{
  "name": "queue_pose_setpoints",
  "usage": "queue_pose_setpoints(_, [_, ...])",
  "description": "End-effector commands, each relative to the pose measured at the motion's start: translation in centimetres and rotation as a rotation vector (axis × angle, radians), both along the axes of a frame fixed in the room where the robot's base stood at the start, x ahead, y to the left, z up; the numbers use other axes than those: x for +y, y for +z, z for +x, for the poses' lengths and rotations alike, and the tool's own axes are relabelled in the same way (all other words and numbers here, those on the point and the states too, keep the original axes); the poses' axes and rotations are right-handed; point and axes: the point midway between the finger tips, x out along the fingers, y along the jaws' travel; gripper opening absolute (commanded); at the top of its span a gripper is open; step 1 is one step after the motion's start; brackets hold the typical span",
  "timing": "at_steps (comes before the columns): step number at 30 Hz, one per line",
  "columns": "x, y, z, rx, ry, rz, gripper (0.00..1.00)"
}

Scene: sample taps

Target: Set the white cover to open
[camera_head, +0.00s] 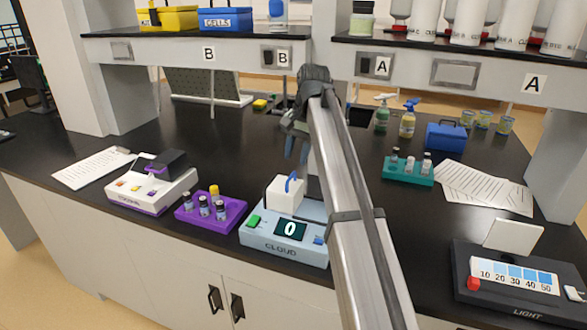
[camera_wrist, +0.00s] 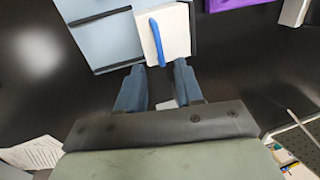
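The white cover (camera_head: 285,195) is a box-like lid with a blue handle (camera_head: 291,182) on top. It sits closed-looking on the pale blue CLOUD device (camera_head: 262,245), whose display reads 0. In the wrist view the white cover (camera_wrist: 178,28) and its upright blue strip handle (camera_wrist: 157,42) are at the top centre. My gripper (camera_head: 296,148) is above and behind the device, pointing down. In the wrist view my gripper (camera_wrist: 158,82) is open and empty, its two blue fingers apart, with the handle just beyond the gap. It appears not to touch the cover.
A purple rack (camera_head: 212,212) with vials stands left of the device, and a white device (camera_head: 150,190) with a dark lid is further left. A LIGHT device (camera_head: 518,285) with a raised white plate is at right. A teal rack (camera_head: 407,175) stands behind. Shelves overhang the back.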

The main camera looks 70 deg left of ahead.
Motion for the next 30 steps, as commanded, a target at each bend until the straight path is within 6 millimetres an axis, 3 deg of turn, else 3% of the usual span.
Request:
queue_pose_setpoints(9, [0.5,-4.3,-0.6,0.000,0.000,-0.001,0.36])
queue_pose_setpoints(24, [0.8,-5.3,-0.7,0.000,0.000,0.000,0.36])
queue_pose_setpoints(30, [0.8,-5.3,-0.7,0.000,0.000,0.000,0.17])
